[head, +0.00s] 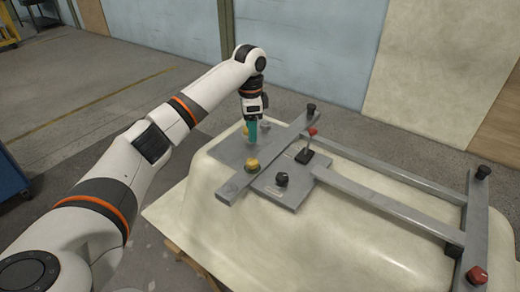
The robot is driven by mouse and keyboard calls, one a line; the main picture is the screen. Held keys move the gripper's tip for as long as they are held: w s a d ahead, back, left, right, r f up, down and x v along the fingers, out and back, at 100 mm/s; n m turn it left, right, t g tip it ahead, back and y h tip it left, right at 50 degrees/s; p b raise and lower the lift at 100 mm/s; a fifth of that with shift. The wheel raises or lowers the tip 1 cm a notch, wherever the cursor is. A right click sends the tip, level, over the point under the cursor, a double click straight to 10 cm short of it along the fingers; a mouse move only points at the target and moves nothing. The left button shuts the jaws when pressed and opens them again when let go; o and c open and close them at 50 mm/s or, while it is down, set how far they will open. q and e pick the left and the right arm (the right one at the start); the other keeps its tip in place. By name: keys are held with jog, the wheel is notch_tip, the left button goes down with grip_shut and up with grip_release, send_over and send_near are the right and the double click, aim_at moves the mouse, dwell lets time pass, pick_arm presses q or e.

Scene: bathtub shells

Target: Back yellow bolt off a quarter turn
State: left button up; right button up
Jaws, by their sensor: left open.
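A yellow bolt (251,165) with a knob-like head stands on the near end of the grey crossbar (235,187). A second bit of yellow (245,131) shows beside my left gripper's fingers and is mostly hidden by them. My left gripper (252,133) points down with teal fingers over the far part of the grey plate, beyond the near yellow bolt and apart from it. It is open; whether its fingers are around the half-hidden yellow piece I cannot tell. My right gripper is out of view.
The grey frame lies on an upturned cream tub shell (350,234). Black knobs (282,179) and red knobs (312,131) stand up from it, with a small upright lever on a black base (304,156). A blue cabinet (10,178) stands at the left edge.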

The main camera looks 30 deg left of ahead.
pick_arm(q)
send_over(251, 161)
jog(key=f, duration=0.6)
jog(key=shift+s+d+f, duration=0.1)
jog(key=shift+s+f, duration=0.1)
jog(key=shift+f, duration=0.1)
notch_tip(251, 161, down, 4)
jog(key=shift+w+f+p, duration=0.1)
jog(key=shift+w+p, duration=0.05)
jog(key=shift+p, duration=0.2)
jog(key=shift+f, duration=0.5)
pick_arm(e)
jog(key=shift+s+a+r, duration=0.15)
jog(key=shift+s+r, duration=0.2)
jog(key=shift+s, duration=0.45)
